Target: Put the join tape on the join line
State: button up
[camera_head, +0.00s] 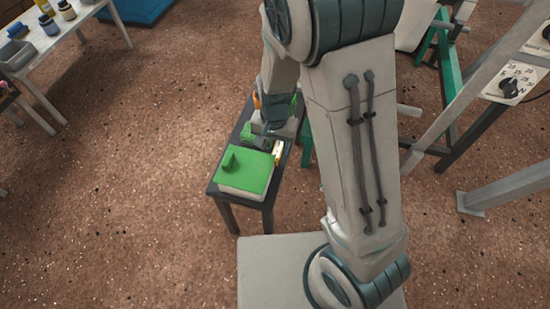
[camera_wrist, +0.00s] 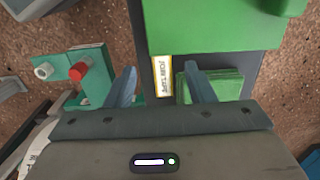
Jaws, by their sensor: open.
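The join tape (camera_wrist: 162,76) is a small white, yellow-edged piece with lettering. In the wrist view it shows in the gap between the fingers of my gripper (camera_wrist: 159,68), which is open and empty. In the head view the tape (camera_head: 278,150) lies on the small dark table, right of my gripper (camera_head: 266,139). How far the fingers are above it I cannot tell. A green-topped slab (camera_head: 254,175) sits at the table's near end; it fills the top of the wrist view (camera_wrist: 210,25). I cannot make out a join line.
A green block (camera_wrist: 226,84) is beside the right finger. A teal piece with a red knob (camera_wrist: 78,72) is to the left. The dark table (camera_head: 240,203) is crowded; open floor surrounds it.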

aim_at(277, 150)
jog(key=shift+f+b, duration=1.7)
jog(key=shift+f, duration=1.1)
jog(key=shift+r, duration=0.1)
grip_shut()
